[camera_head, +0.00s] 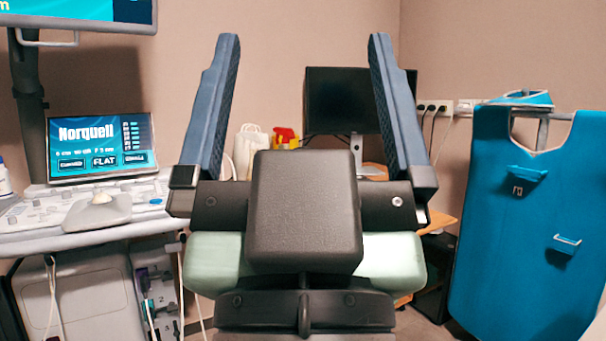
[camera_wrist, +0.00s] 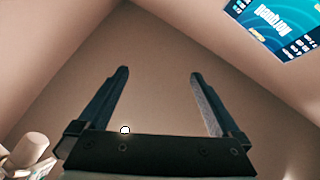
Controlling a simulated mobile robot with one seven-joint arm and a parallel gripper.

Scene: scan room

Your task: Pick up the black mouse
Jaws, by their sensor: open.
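I cannot make out the black mouse in either view. My gripper (camera_head: 304,42) points upward in the middle of the head view, its two long blue fingers wide apart with nothing between them. In the wrist view my gripper (camera_wrist: 159,73) is also open and empty against bare wall and ceiling. A wooden desk (camera_head: 445,219) stands behind my arm, and my arm hides most of its top. A black monitor (camera_head: 337,98) stands at the desk, partly behind the right finger.
An ultrasound console (camera_head: 90,222) with a lit screen (camera_head: 101,146) stands at the left. A second screen (camera_head: 80,12) hangs above it. A blue apron (camera_head: 520,230) hangs at the right. A white bag (camera_head: 250,142) and a red-yellow container (camera_head: 286,138) show behind my gripper.

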